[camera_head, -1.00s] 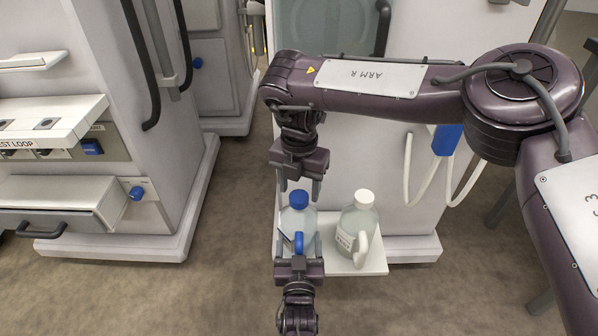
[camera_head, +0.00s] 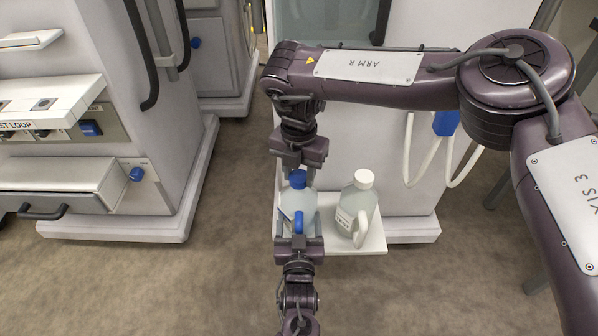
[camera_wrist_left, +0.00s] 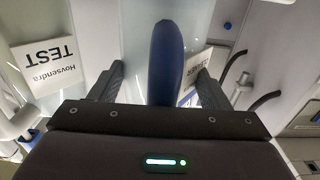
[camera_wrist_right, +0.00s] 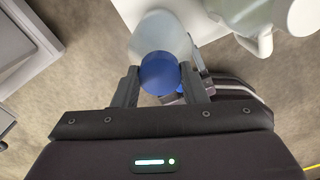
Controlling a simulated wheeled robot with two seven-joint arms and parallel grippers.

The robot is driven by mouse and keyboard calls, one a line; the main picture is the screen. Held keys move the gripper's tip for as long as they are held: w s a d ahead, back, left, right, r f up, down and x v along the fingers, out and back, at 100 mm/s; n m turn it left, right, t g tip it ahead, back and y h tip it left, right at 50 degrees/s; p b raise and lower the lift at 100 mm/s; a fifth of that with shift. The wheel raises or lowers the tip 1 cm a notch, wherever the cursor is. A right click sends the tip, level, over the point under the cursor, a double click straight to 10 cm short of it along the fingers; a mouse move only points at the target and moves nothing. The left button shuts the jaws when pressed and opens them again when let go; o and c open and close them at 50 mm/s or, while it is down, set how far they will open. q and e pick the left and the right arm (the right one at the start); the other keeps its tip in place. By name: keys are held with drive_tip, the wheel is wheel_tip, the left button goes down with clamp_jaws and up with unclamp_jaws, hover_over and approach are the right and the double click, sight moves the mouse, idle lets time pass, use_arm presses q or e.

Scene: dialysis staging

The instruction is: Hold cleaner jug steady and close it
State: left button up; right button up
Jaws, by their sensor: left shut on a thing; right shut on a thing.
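The cleaner jug (camera_head: 291,205) is translucent with a blue cap (camera_head: 298,179) and a blue handle (camera_head: 299,222), and stands upright on a white shelf. My left gripper (camera_head: 298,243) is shut on the blue handle from the near side; the handle also shows between its fingers in the left wrist view (camera_wrist_left: 167,62). My right gripper (camera_head: 297,176) points down from above and is shut on the blue cap, which shows between its fingertips in the right wrist view (camera_wrist_right: 159,74). The cap sits at the jug's mouth; its thread is hidden.
A second jug (camera_head: 354,208) with a white cap and a TEST label stands just right of the cleaner jug on the white shelf (camera_head: 374,240). A white tube (camera_head: 425,172) hangs to the right. A machine with a drawer (camera_head: 60,185) stands left; open floor lies between.

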drive_tip(key=o, duration=1.2)
drive_tip(key=shift+c, duration=0.2)
drive_tip(key=shift+r, duration=0.1)
wheel_tip(320, 180, up, 7)
drive_tip(key=shift+r, duration=0.2)
use_arm(q)
drive_tip(key=o, duration=1.9)
drive_tip(key=shift+o, duration=0.2)
